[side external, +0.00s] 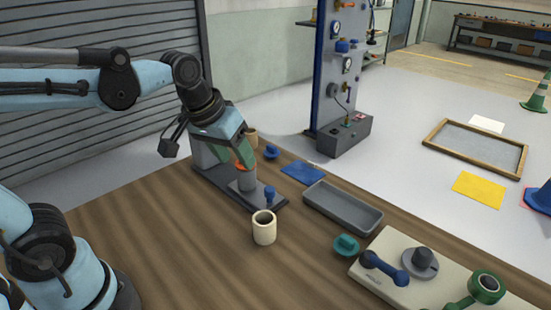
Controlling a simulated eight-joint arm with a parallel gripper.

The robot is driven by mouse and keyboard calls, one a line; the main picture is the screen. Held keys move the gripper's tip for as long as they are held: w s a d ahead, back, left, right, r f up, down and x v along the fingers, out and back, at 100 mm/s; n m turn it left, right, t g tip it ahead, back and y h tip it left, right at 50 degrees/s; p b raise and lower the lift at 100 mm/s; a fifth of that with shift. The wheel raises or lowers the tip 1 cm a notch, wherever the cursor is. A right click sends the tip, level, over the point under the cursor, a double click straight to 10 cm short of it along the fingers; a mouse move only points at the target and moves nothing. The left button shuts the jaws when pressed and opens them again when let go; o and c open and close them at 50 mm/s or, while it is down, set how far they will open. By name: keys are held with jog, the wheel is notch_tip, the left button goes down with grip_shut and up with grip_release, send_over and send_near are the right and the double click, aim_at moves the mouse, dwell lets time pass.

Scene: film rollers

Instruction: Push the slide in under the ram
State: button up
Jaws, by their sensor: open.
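A dark grey press-like fixture stands on the wooden table, with a grey upright (205,153) at its back left and a flat base (227,194). The slide seems to be the low part at the base's front right, with a blue knob (269,193) standing on it. A grey cylinder (243,182) stands behind the knob, with an orange ring (243,168) at its top. My gripper (242,160) is open, pointing down just above the orange ring; I cannot tell whether it touches. My gripper hides the ram and the upright's upper part.
A cream cup (264,228) stands close in front of the base. A grey tray (342,207), a teal knob (345,245) and a beige panel with handles (392,262) lie to the right. A blue cloth (302,173) lies behind. The table's front left is clear.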

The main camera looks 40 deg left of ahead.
aim_at(270, 188)
jog(key=shift+w+f+n+g, duration=0.5)
jog(key=shift+w+n+g, duration=2.2)
jog(key=shift+w, duration=1.85)
jog(key=shift+n+t, duration=0.3)
jog(key=f, duration=1.1)
jog(key=shift+d+f, duration=0.2)
grip_shut()
